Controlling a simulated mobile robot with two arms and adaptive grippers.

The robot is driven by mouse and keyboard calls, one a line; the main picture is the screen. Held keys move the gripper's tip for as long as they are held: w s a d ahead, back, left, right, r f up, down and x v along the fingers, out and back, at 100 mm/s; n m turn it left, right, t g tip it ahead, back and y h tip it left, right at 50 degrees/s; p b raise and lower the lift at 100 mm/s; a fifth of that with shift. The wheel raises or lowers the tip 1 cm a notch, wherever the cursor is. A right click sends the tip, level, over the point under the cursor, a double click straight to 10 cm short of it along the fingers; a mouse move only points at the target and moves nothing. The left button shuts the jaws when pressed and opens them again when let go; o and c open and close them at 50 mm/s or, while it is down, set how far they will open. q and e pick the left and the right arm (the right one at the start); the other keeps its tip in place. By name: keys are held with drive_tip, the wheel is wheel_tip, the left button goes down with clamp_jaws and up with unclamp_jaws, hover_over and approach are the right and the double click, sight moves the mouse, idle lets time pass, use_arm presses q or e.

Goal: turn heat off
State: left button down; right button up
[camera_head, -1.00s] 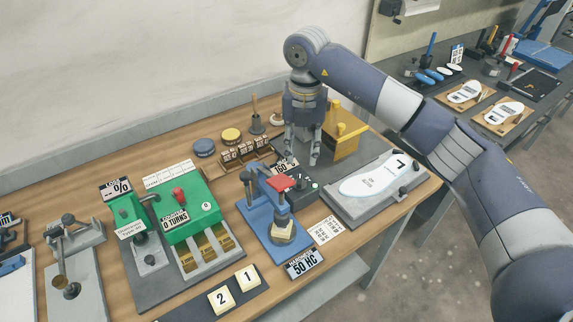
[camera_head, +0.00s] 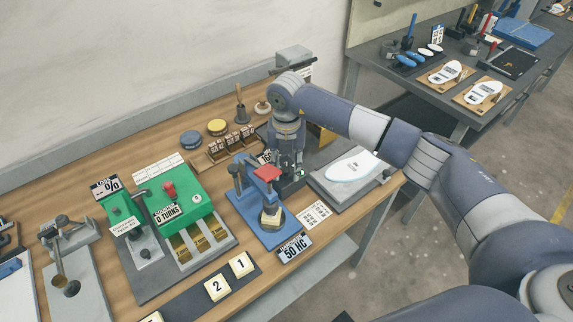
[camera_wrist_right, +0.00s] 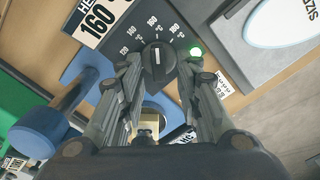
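The heat control is a round black knob (camera_wrist_right: 158,66) with a white pointer mark, in the right wrist view. The mark points up toward the upper dial numbers, near 160. A sign (camera_wrist_right: 103,15) there reads 160 °C. In the head view my right gripper (camera_head: 288,168) is low behind the blue press and hides the knob. My left gripper is not in view.
The blue press (camera_head: 258,203) with a red top (camera_head: 267,173) stands close in front of my gripper. The insole plate (camera_head: 345,192) is to the right. A green machine (camera_head: 183,209) is to the left. Wooden number blocks (camera_head: 226,148) stand behind.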

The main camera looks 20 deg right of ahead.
clamp_jaws()
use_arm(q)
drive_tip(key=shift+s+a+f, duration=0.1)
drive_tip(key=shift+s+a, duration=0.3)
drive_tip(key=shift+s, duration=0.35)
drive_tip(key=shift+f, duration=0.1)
